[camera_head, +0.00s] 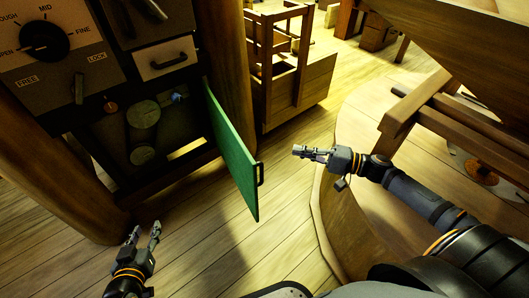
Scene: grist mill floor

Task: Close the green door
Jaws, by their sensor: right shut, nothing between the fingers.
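The green door (231,152) stands open, swung out from the dark machine housing (112,155). It has a small black handle (261,174) on its free edge. My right gripper (296,151) is shut and empty, just to the right of the door's free edge, with a gap between them in the picture. My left gripper (144,232) is open and empty at the lower left, in front of the housing and left of the door. Inside the opening I see pulleys (144,114) and a small blue knob (178,97).
Wooden posts flank the housing. A wooden stand (296,82) is behind the door. A round wooden platform (345,220) is at the right. Plank floor (195,253) below the door is clear.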

